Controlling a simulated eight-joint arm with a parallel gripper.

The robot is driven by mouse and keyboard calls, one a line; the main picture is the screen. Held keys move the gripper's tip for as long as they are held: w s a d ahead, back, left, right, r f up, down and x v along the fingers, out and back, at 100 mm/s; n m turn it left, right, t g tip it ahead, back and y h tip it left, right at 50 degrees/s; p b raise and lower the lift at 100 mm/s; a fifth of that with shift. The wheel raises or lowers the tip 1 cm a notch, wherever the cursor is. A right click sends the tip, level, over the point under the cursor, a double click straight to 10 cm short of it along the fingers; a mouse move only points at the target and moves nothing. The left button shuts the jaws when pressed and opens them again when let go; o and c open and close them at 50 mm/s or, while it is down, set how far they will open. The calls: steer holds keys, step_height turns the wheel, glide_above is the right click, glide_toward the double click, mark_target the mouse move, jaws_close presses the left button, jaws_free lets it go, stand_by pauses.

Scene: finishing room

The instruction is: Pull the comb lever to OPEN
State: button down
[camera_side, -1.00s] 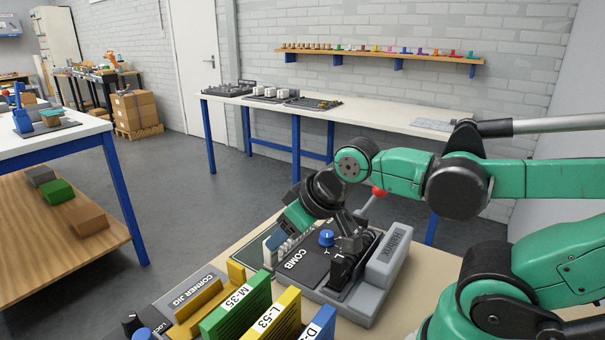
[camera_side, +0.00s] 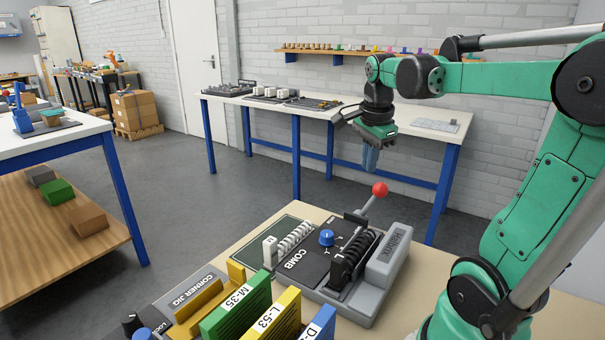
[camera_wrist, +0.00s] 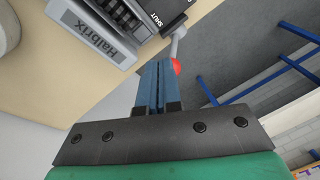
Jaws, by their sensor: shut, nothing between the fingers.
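The comb machine (camera_side: 313,266), marked COMB, sits on the beige bench with a grey housing labelled Halbrix (camera_side: 388,256). Its lever (camera_side: 367,205) is a grey rod with a red ball knob (camera_side: 379,189), tilted up and to the right in the side view. My gripper (camera_side: 370,170) is shut and empty, pointing down above the knob. In the wrist view, the blue fingers (camera_wrist: 158,68) are pressed together and partly cover the red knob (camera_wrist: 176,66). Whether they touch it I cannot tell. A SHUT label (camera_wrist: 155,18) shows near the lever's base; no OPEN label is readable.
Coloured blocks, including a green one (camera_side: 237,308), stand in front. Air around the knob looks clear.

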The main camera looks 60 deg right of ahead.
steer(key=s+d+r+m+g+y, duration=0.1)
steer(key=s+d+m+g, duration=0.1)
steer(key=s+d+m, duration=0.4)
steer(key=d+m, duration=0.1)
steer(key=m, duration=0.3)
steer(key=shift+s+d+y, duration=0.25)
steer(key=shift+s+y, duration=0.05)
steer(key=shift+r, duration=0.1)
glide_above(369, 206)
steer(key=s+d, duration=0.1)
steer(key=s, duration=0.4)
step_height(369, 206, down, 9)
steer(key=shift+w+d, duration=0.15)
steer(key=shift+w+r, duration=0.1)
